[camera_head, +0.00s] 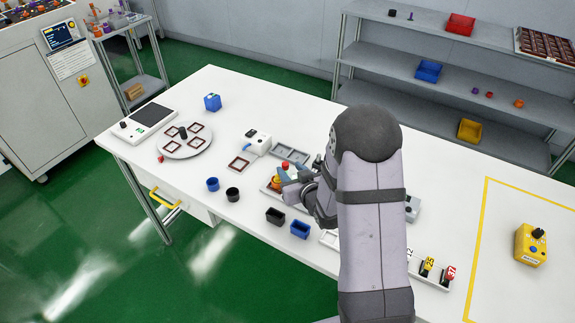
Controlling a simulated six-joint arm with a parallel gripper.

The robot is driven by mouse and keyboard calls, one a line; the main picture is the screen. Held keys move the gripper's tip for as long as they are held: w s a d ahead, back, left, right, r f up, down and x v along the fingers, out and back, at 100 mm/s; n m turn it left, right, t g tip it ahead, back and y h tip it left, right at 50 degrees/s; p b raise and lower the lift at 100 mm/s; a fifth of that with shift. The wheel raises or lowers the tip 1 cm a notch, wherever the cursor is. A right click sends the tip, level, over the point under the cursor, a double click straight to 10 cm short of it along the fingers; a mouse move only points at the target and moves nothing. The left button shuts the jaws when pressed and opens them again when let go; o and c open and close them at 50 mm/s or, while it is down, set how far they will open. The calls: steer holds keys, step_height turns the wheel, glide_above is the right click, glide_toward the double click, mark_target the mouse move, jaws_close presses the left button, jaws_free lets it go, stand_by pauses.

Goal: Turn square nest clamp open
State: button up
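My gripper (285,178) is at the middle of the white table, low over a small grey fixture plate (265,189). Its blue-grey fingers are beside an orange and yellow knob-like part (275,182), and a small red part (285,165) shows just behind them. My arm and wrist cover the right side of this fixture. I cannot tell whether the fingers touch the knob-like part or are shut on it. No clamp can be made out for certain, nor whether one is open or closed.
A grey tray (290,153) lies behind the fixture, near a white device (258,141). Blue and black cups (233,194) and bins (300,229) stand near the front edge. A round plate (185,150) with square frames is left. A yellow box (530,245) stands right.

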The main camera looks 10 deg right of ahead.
mark_target(286, 166)
steer(key=shift+p+x, duration=0.35)
steer(key=shift+x, duration=1.4)
jaws_close()
